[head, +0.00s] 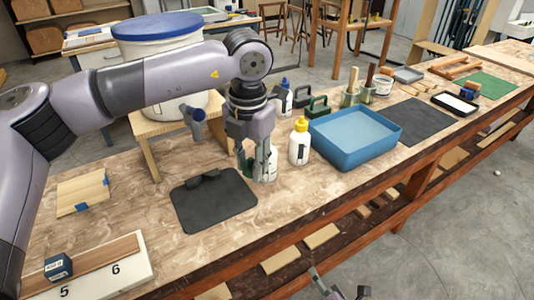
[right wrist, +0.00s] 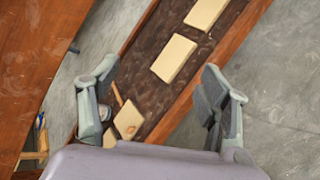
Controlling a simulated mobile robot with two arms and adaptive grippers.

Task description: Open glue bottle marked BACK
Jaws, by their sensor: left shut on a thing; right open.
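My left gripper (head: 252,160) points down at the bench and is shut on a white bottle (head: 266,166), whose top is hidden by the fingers. Something green shows beside the fingers. A white bottle with a yellow cap (head: 299,142) stands upright just to the right, apart from the gripper. A white bottle with a blue cap (head: 286,97) stands behind. I cannot read BACK on any bottle. My right gripper (head: 340,293) is open and empty in front of the bench, low in the head view; its spread fingers show in the right wrist view (right wrist: 160,100).
A blue tray (head: 345,160) stands right of the bottles. A dark mat (head: 213,213) lies left of them. Wooden boards (right wrist: 173,58) lie on the lower shelf. A numbered board (head: 105,275) is at front left. Bare bench top lies in front of the bottles.

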